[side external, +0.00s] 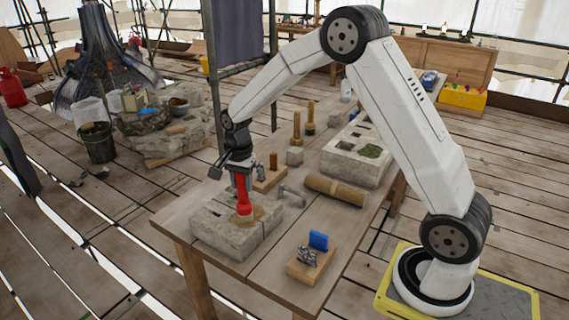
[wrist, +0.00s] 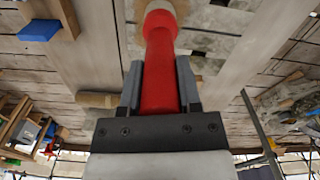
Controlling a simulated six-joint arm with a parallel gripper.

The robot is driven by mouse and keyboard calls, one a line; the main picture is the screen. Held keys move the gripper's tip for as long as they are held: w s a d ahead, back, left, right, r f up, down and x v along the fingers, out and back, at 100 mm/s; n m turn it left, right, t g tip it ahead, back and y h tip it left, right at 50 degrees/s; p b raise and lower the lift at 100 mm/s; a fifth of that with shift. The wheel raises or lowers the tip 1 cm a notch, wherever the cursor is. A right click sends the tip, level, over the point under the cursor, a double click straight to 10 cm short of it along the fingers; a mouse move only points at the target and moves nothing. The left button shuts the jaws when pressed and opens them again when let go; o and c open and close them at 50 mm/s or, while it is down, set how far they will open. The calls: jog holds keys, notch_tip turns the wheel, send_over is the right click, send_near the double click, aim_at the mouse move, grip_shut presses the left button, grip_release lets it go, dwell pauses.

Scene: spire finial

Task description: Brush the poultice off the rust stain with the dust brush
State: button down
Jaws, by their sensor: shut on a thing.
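My gripper (side external: 240,170) is shut on a red-handled tool (side external: 242,198), which I take to be the dust brush. It points down, its lower end at a pale stone block (side external: 216,228) on the table's near-left end. In the wrist view the red handle (wrist: 160,75) lies between the two fingers, with a pale end at the top edge of the picture. A tan-brown patch (side external: 256,213), apparently the poultice, lies on the block around the tool's lower end. Any rust stain under it is hidden. I cannot tell whether the bristles touch the patch.
On the table (side external: 180,218) are a wooden roll (side external: 336,190), a wooden base with a peg (side external: 270,175), a small holder with a blue piece (side external: 318,241), wooden posts (side external: 297,128) and a stone block with a green patch (side external: 345,165). The table's front edge is near the block.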

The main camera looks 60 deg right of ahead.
jog(key=shift+a, duration=0.65)
jog(key=shift+a+f, duration=0.1)
jog(key=shift+a, duration=1.35)
jog(key=shift+w, duration=0.1)
jog(key=shift+w+d+r, duration=0.1)
jog(key=shift+w+r, duration=0.1)
jog(key=shift+w, duration=0.5)
jog(key=shift+d, duration=0.15)
jog(key=shift+d, duration=1.35)
